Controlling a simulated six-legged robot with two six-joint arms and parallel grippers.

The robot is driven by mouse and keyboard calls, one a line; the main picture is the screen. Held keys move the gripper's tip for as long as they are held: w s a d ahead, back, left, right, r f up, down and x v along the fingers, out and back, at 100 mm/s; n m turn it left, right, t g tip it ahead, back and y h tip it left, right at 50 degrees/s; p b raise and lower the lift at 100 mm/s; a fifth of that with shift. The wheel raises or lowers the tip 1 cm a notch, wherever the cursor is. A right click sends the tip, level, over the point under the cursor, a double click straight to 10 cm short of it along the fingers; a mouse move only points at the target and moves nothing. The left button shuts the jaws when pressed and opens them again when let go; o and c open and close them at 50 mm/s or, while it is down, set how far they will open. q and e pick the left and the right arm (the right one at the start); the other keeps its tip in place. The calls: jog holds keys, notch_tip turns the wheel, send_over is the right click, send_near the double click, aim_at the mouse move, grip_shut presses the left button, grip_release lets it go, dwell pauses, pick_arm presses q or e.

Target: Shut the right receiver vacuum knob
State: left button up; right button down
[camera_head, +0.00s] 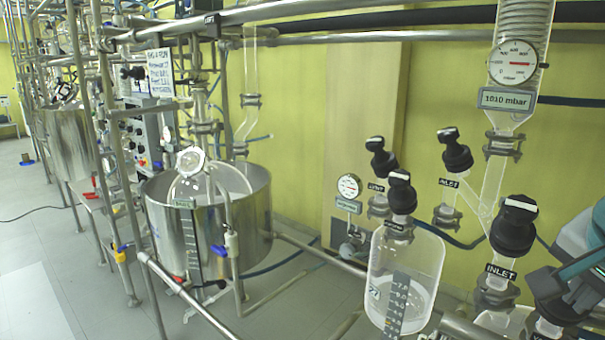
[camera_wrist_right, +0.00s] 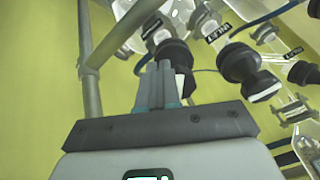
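A black knob (camera_head: 545,308) stands low at the right of the head view, partly hidden by my right gripper (camera_head: 573,287); its label is not readable. In the wrist view my right gripper's fingers (camera_wrist_right: 160,80) are close together, with a black knob (camera_wrist_right: 176,50) with a white mark right at their tips. I cannot tell whether they grip it or only touch it. Another black knob (camera_head: 513,226), labelled INLET, stands just left of and above the gripper. No label reading vacuum is legible. My left gripper is out of view.
Black knobs (camera_head: 455,152), (camera_head: 401,193) and (camera_head: 381,158) crowd the glass receivers. A graduated glass receiver (camera_head: 408,265) hangs at centre right. A gauge (camera_head: 513,63) hangs above a 1010 mbar display (camera_head: 506,99). A steel vessel (camera_head: 262,205) stands left, with open floor (camera_head: 30,240) beyond.

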jog(key=shift+w+a+f+p, duration=0.3)
jog(key=shift+w, duration=0.05)
